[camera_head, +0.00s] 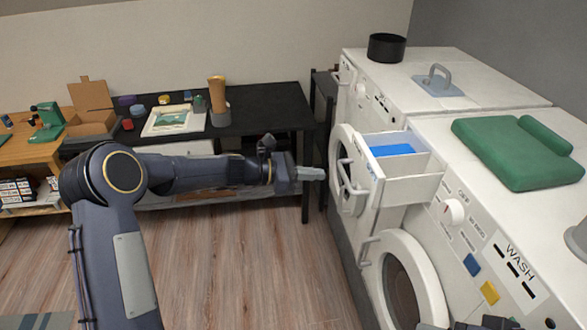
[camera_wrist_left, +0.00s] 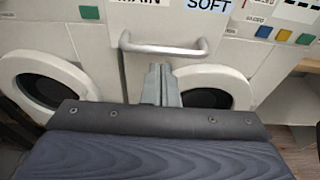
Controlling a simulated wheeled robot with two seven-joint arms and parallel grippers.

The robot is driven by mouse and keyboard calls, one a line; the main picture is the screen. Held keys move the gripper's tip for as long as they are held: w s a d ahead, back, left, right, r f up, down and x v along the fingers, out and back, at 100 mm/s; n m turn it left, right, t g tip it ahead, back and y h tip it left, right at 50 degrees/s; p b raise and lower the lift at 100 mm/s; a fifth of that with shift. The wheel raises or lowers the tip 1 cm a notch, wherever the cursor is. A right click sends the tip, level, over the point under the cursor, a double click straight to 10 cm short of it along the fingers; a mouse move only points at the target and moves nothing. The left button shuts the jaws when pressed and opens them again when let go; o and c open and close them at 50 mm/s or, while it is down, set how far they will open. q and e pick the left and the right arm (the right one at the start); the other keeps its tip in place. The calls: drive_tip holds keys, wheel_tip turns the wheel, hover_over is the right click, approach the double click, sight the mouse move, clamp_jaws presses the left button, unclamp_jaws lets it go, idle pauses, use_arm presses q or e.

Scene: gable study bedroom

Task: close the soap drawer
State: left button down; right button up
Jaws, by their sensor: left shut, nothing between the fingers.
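The soap drawer (camera_head: 411,186) is pulled out from the front of the nearer white washer. Its open top shows white compartments and a blue one (camera_head: 392,150). In the left wrist view, its front panel (camera_wrist_left: 165,22) has MAIN and SOFT labels and a grey bar handle (camera_wrist_left: 165,48). My left gripper (camera_head: 312,173) is shut and empty, just left of the drawer front in the head view. In the left wrist view its fingertips (camera_wrist_left: 160,70) point at the panel just below the handle; I cannot tell whether they touch.
The washer's round door (camera_head: 405,285) is below the drawer. A second white machine (camera_head: 375,80) stands behind, with a black pot (camera_head: 387,47) on top. A folded green towel (camera_head: 517,152) lies on the nearer washer. A black table (camera_head: 265,110) stands at the back.

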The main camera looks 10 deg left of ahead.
sight(387, 168)
use_arm(q)
drive_tip(key=p+x, duration=0.1)
drive_tip(key=x, duration=0.3)
drive_tip(key=shift+d+f, duration=0.1)
drive_tip(key=shift+d, duration=0.2)
use_arm(e)
drive_tip(key=shift+r, duration=0.7)
use_arm(q)
drive_tip(key=r+x, duration=0.1)
drive_tip(key=x, duration=0.8)
drive_tip(key=r+x, duration=0.1)
drive_tip(key=x, duration=0.3)
drive_tip(key=shift+w+d+r, duration=0.1)
drive_tip(key=shift+d+r, duration=0.25)
drive_tip(key=shift+d, duration=0.15)
drive_tip(key=shift+x, duration=0.75)
drive_tip(key=shift+d+r, duration=0.1)
drive_tip(key=shift+r, duration=0.2)
use_arm(e)
drive_tip(key=shift+w+d+r, duration=0.1)
drive_tip(key=shift+w+d, duration=0.1)
drive_tip(key=shift+d, duration=0.55)
use_arm(q)
drive_tip(key=shift+r, duration=0.1)
